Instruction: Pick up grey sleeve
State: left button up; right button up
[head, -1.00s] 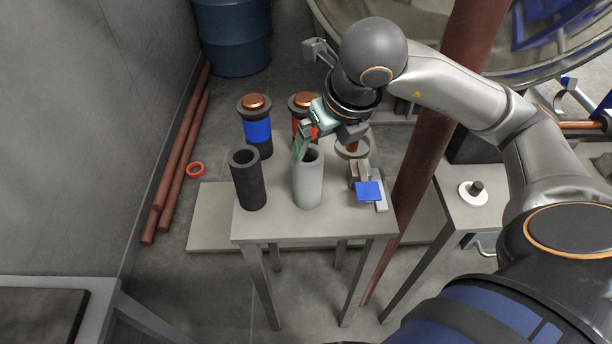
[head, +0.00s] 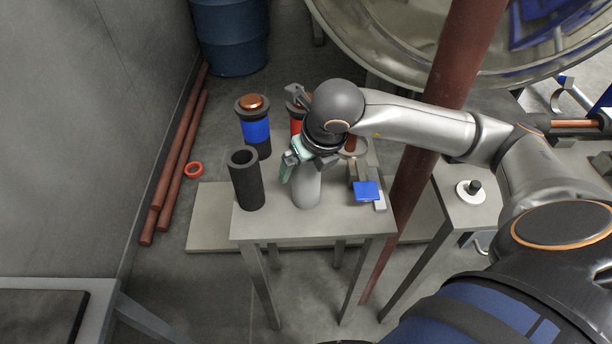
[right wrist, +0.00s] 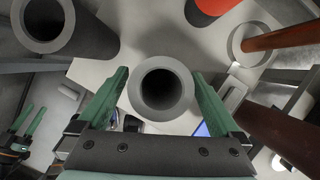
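The grey sleeve (head: 306,190) is a light grey hollow cylinder standing upright on the small grey table (head: 260,228). My right gripper (head: 303,172) is over its upper part and hides its top rim in the head view. In the right wrist view the sleeve's open end (right wrist: 161,90) lies between the two green fingers of my right gripper (right wrist: 160,98), with gaps showing on both sides. The right gripper is open. My left gripper is not in the head view; a green-fingered gripper (right wrist: 25,125) shows at the lower left of the right wrist view.
A black sleeve (head: 247,182) stands close to the left of the grey one. Blue-banded (head: 256,130) and red-banded cylinders stand behind. A block with a blue plate (head: 366,191) sits at the table's right. A red-brown pole (head: 412,180) rises at the right edge.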

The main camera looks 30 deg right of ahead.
jog(key=c, duration=1.4)
jog(key=shift+r, duration=0.15)
